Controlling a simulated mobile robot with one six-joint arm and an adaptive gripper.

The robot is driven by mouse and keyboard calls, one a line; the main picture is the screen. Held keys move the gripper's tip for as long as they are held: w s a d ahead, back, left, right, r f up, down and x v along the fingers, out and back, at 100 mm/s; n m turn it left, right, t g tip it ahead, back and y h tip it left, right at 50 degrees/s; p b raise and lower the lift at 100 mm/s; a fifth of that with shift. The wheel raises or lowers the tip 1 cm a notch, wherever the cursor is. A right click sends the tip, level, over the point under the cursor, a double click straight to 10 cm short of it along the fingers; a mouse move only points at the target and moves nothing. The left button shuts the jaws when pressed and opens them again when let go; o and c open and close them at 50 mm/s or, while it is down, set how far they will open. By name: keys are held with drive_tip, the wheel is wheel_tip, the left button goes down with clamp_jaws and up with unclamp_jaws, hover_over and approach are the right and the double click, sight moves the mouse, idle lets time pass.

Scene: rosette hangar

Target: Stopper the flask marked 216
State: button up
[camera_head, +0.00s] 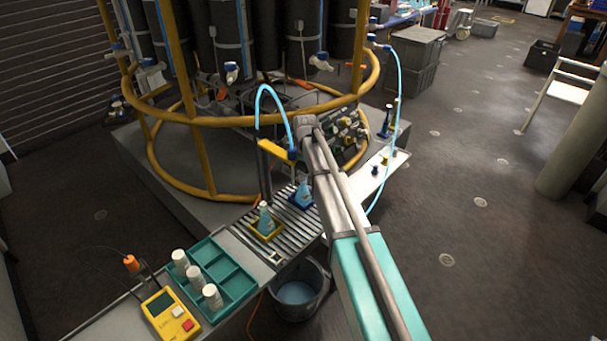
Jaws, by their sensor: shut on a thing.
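A small flask with a pale label (264,219) stands upright in a yellow-rimmed holder on the slatted rack. A second flask with blue in it (303,192) stands in a blue holder farther back, close to my arm. The numbers on both are too small to read, so I cannot tell which is 216. No stopper is clearly visible on either. My arm reaches in from the lower right and its wrist is above and behind the flasks.
A teal tray (236,288) with white bottles and a yellow meter (168,314) lie at the bench's near end. A grey bucket (326,297) stands below. The yellow-framed rosette (193,150) rises behind. A light-blue hose (270,94) arches near my wrist. Open floor lies right.

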drive_tip(key=shift+a+f+b, duration=0.1)
drive_tip(key=shift+f+b, duration=0.2)
drive_tip(key=shift+f, duration=0.05)
drive_tip(key=o, duration=0.9)
drive_tip(key=shift+o, duration=0.4)
drive_tip(key=shift+o, duration=1.2)
drive_tip(key=shift+r, duration=0.15)
drive_tip(key=shift+r+p, duration=2.9)
drive_tip(key=shift+p, duration=0.15)
